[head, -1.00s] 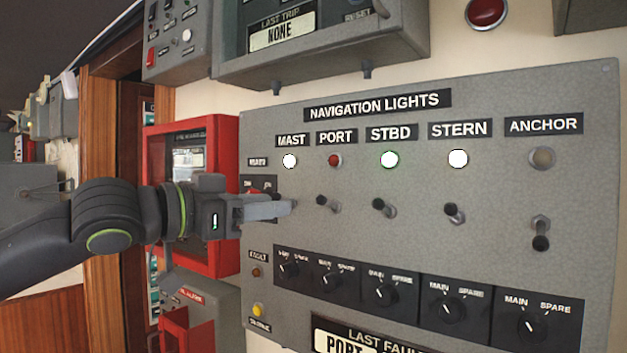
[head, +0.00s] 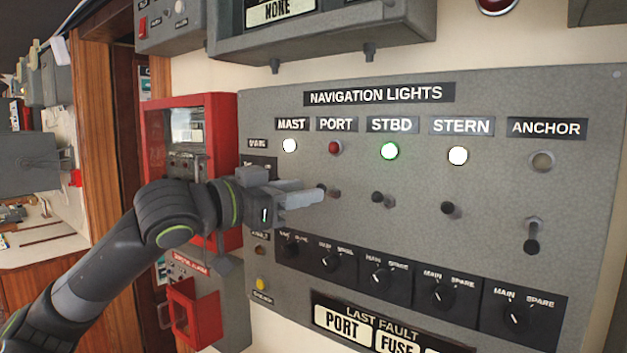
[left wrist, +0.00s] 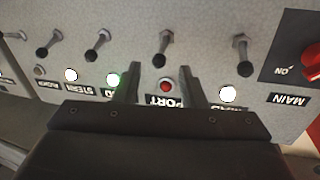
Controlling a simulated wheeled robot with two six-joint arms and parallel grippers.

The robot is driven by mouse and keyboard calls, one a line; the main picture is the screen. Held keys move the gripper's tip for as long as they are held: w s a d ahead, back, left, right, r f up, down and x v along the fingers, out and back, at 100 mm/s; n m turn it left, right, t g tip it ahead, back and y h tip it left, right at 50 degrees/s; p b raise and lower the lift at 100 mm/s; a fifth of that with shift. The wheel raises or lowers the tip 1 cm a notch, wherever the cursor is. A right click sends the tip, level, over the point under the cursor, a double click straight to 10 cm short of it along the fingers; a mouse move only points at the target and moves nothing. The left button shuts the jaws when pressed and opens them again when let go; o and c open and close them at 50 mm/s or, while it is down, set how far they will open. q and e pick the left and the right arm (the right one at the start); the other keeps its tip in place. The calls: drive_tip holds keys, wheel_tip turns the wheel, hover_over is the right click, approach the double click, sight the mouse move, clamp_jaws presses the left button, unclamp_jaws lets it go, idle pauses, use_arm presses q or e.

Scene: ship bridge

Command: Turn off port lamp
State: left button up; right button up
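The port lamp (head: 335,147) is a dull dark red under the PORT label, while the mast, starboard and stern lamps glow brightly. It also shows red in the left wrist view (left wrist: 166,86), where the panel appears upside down. The port toggle switch (left wrist: 163,48) tilts up toward its lamp. In the head view it is partly behind my left gripper (head: 318,193), whose fingertips are at the switch; contact cannot be told. In the left wrist view the two fingers stand apart with the port lamp seen between them, so the gripper is open and empty. My right gripper is not in view.
The mast switch (left wrist: 242,54) and starboard switch (head: 382,198) stand close on either side. The anchor switch (head: 532,236) points down. A row of rotary knobs (head: 380,276) lies below. A red box (head: 190,100) is left of the panel, and a grey console (head: 320,40) juts out above.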

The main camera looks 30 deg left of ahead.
sight(328, 191)
use_arm(q)
drive_tip(key=shift+p+x, duration=0.75)
drive_tip(key=shift+x, duration=0.95)
clamp_jaws()
